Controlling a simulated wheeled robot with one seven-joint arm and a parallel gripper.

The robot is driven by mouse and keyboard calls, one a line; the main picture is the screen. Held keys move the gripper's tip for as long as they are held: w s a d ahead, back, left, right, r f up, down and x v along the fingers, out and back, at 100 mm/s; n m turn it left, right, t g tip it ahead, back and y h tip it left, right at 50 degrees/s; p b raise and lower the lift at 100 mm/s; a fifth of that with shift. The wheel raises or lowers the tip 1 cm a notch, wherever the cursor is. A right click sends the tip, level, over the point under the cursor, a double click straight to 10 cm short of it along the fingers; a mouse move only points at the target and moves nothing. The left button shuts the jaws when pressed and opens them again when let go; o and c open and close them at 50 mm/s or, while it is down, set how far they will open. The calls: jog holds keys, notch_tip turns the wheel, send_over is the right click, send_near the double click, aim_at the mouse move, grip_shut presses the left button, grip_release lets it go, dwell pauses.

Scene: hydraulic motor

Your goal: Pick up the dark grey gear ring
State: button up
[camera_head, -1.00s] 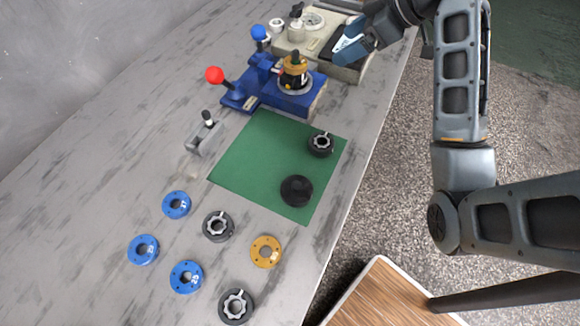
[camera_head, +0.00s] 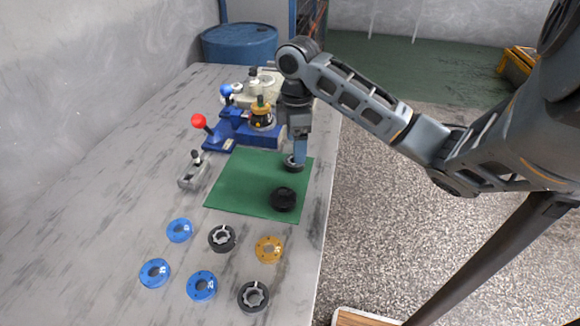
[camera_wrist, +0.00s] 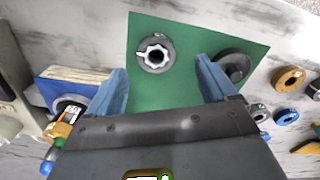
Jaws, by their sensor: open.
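A dark grey gear ring (camera_head: 290,167) with a lighter toothed inside lies on the green mat (camera_head: 240,185), near its far right corner. In the head view my gripper (camera_head: 298,153) points down right over this ring and hides part of it. The wrist view shows the ring (camera_wrist: 143,60) whole, ahead of and between my two spread blue fingers. My gripper (camera_wrist: 160,78) is open, with nothing between the fingers. Two similar dark gear rings lie on the bare table, one in the middle (camera_head: 213,244) and one near the front edge (camera_head: 244,299).
A black round part (camera_head: 283,200) lies on the mat near the ring; the right finger is close to it in the wrist view. Blue rings (camera_head: 154,262) and an orange ring (camera_head: 260,248) lie in front. A blue press fixture (camera_head: 225,132) stands behind the mat.

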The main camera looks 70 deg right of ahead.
jog(key=shift+w+d+f+p, duration=0.1)
jog(key=shift+w+f+p, duration=0.05)
jog(key=shift+f, duration=1.25)
jog(key=shift+w+d+f+p, duration=0.1)
jog(key=shift+f+p, duration=0.05)
jog(key=shift+f, duration=1.2)
jog(key=shift+c, duration=0.5)
jog(key=shift+r, duration=0.1)
jog(key=c, duration=1.3)
jog(key=shift+r, duration=0.5)
notch_tip(320, 180, up, 3)
jog(key=shift+f, duration=0.2)
jog(key=s+d+r+b, duration=0.1)
jog(key=s+d+r, duration=0.6)
jog(key=s, duration=0.2)
jog(key=shift+d+r, duration=0.2)
jog(key=shift+d, duration=0.05)
